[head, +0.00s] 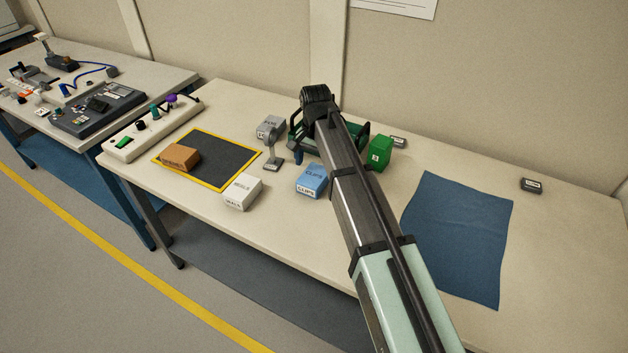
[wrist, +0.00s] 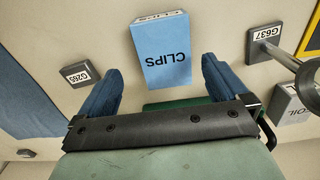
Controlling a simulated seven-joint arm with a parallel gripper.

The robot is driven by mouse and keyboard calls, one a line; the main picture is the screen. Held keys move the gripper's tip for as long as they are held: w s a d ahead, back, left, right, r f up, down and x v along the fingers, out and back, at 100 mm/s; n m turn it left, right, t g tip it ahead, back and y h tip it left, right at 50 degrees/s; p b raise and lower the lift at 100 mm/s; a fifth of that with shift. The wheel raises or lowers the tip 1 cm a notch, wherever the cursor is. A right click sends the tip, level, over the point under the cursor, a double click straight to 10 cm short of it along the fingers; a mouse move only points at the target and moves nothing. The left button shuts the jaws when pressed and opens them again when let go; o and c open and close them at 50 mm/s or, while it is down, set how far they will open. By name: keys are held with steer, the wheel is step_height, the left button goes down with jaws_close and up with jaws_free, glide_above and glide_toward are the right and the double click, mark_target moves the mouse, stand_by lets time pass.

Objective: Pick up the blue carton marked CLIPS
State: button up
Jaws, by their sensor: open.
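The blue carton marked CLIPS (head: 312,180) lies on the table, left of my arm in the head view. In the wrist view the CLIPS carton (wrist: 162,50) shows its lettered blue face and a white end, and it sits ahead of and between my two blue fingers. My gripper (wrist: 162,66) is open, with nothing visibly held; a gap shows on both sides of the carton. In the head view my arm hides most of the gripper; a blue finger (head: 298,157) shows just behind the carton.
A brown carton (head: 180,158) lies on the yellow-edged dark mat (head: 228,157). A blue cloth (head: 458,235) covers bare table at right.

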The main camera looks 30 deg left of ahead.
mark_target(314, 175)
steer(key=shift+w+a+f, duration=0.1)
steer(key=shift+a+f, duration=0.05)
steer(key=shift+f, duration=1.4)
steer(key=shift+w+a+f, duration=0.1)
steer(key=shift+a+f, duration=0.05)
steer(key=shift+f, duration=1.4)
steer(key=shift+c, duration=0.2)
steer(key=c, duration=1)
steer(key=shift+o, duration=0.2)
